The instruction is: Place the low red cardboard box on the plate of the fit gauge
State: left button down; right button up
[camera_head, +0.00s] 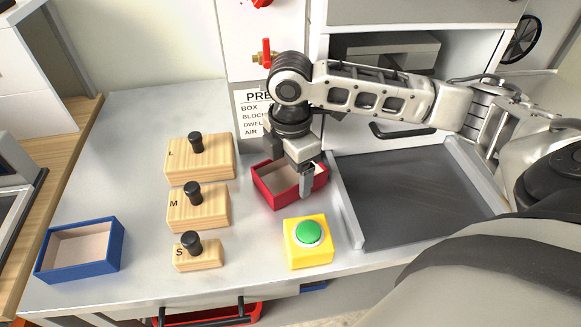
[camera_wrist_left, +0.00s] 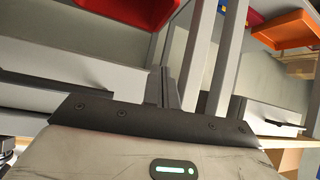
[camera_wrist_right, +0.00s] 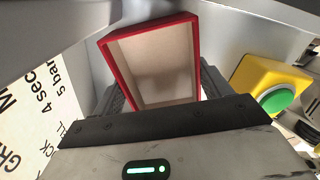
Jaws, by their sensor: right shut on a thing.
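The low red cardboard box (camera_head: 280,199) is open at the top with a pale inside. It is upright in front of the white press panel, left of a dark plate with grey rails. My right gripper (camera_head: 289,173) comes from above and is shut on the box. In the right wrist view the red box (camera_wrist_right: 187,98) sits between its fingers. I cannot tell whether the box touches the table. My left gripper (camera_wrist_left: 163,88) shows only in its own wrist view, its fingers together and empty. I cannot make out which part is the fit gauge.
A yellow block with a green button (camera_head: 308,252) stands just in front of the red box. Wooden blocks marked L (camera_head: 216,160), M (camera_head: 212,211) and S (camera_head: 208,257) stand to the left. A blue box (camera_head: 50,262) is at the far left. The dark plate (camera_head: 412,196) is bare.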

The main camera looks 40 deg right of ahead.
jog(key=shift+f, duration=0.1)
jog(key=o, duration=1)
